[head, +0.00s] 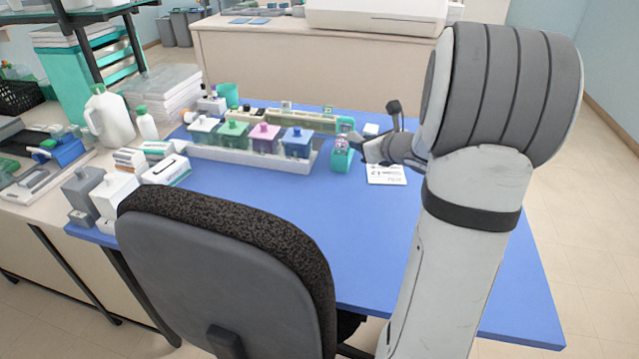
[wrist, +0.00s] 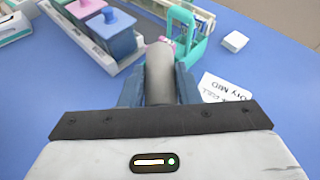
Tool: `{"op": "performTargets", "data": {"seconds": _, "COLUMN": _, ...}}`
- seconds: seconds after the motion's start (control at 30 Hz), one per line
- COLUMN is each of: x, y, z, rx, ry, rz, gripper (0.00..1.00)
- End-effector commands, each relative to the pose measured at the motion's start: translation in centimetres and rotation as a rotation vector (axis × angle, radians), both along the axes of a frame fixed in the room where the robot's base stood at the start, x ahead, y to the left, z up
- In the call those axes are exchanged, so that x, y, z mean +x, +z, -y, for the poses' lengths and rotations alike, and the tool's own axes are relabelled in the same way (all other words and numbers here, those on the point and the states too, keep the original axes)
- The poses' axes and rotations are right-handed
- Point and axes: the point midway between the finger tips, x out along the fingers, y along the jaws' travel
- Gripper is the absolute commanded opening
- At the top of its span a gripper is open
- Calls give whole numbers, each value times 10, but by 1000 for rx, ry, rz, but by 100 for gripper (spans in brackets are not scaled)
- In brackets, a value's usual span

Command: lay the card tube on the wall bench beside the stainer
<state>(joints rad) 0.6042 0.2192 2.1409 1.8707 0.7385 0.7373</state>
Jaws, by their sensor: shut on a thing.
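My gripper (wrist: 158,88) is shut on a grey-brown tube (wrist: 159,72), which I take to be the card tube. The tube points away from the wrist, between the two fingers. Its far end is close to a pink item in the wrist view; I cannot tell if they touch. In the head view my gripper (head: 366,150) is low over the right part of the blue bench, and I cannot make out the tube clearly. A bench (head: 290,62) at the back bears a large white machine (head: 375,14), probably the stainer.
A teal rack (head: 342,161) is close to my gripper, with a printed card (head: 386,175) to its right. A white tray (head: 250,160) holds several coloured jars to its left. A chair (head: 225,260) stands at the front.

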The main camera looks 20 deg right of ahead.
Motion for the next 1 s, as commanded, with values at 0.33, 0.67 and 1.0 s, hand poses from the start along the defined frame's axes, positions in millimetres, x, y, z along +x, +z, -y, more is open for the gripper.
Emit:
{"op": "performTargets", "data": {"seconds": 0.33, "x": -2, "y": -52, "z": 6, "rx": 5, "ry": -7, "rz": -4, "gripper": 8}}
{"op": "performTargets", "data": {"seconds": 0.67, "x": -2, "y": -91, "z": 5, "rx": 5, "ry": -6, "rz": -4, "gripper": 8}}
{"op": "performTargets", "data": {"seconds": 1.0, "x": -2, "y": -102, "z": 5, "rx": 1, "ry": -5, "rz": 0, "gripper": 8}}
